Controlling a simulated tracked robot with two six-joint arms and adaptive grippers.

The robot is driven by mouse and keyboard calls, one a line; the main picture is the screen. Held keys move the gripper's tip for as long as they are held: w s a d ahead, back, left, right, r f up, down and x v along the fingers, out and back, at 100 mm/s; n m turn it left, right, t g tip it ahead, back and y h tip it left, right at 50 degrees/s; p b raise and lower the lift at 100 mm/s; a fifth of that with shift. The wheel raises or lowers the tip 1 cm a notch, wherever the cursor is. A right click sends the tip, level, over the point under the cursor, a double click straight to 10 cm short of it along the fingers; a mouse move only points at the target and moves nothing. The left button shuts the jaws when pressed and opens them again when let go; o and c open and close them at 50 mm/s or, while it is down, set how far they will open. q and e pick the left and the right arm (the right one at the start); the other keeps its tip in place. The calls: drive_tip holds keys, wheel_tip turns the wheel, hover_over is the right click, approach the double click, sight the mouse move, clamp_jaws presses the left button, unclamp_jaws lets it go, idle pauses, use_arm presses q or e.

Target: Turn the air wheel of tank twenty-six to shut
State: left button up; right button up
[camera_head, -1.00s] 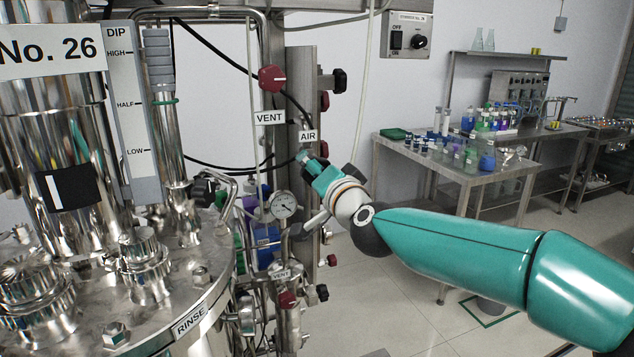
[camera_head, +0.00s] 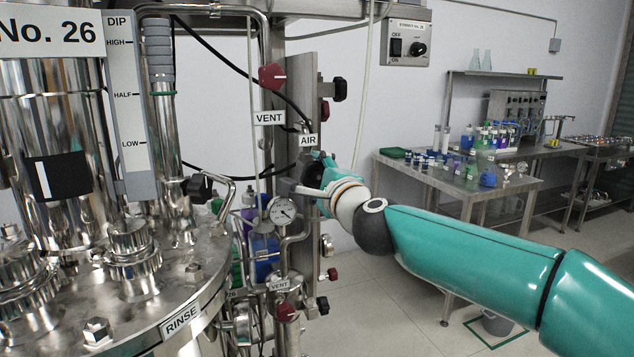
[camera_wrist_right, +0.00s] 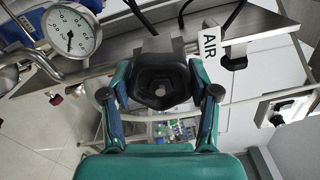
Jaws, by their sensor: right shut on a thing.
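The air wheel (camera_wrist_right: 160,82) is a black lobed knob in the right wrist view, below the white AIR tag (camera_wrist_right: 210,43). My right gripper (camera_wrist_right: 160,93) is shut on it, one finger on each side of its rim. In the head view my right gripper (camera_head: 318,180) is at the panel just under the AIR tag (camera_head: 308,140) and hides most of the wheel. Tank twenty-six (camera_head: 65,115) stands at the left with its No. 26 plate (camera_head: 48,36). My left gripper is not in view.
A red wheel (camera_head: 271,77) sits above the VENT tag (camera_head: 269,118). A pressure gauge (camera_head: 282,210) is left of and below my gripper; it also shows in the right wrist view (camera_wrist_right: 71,31). A bench with bottles (camera_head: 460,172) stands at the right, with open floor before it.

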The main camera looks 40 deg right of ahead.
drive_tip(key=m+b, duration=0.1)
drive_tip(key=m, duration=0.2)
drive_tip(key=f+m+b, duration=0.1)
drive_tip(key=m, duration=0.2)
drive_tip(key=shift+m, duration=0.3)
drive_tip(key=m+b, duration=0.1)
drive_tip(key=m, duration=0.3)
drive_tip(key=shift+a+m, duration=0.1)
drive_tip(key=shift+m, duration=0.3)
drive_tip(key=o, duration=1.2)
drive_tip(key=shift+r, duration=0.25)
drive_tip(key=shift+s, duration=0.1)
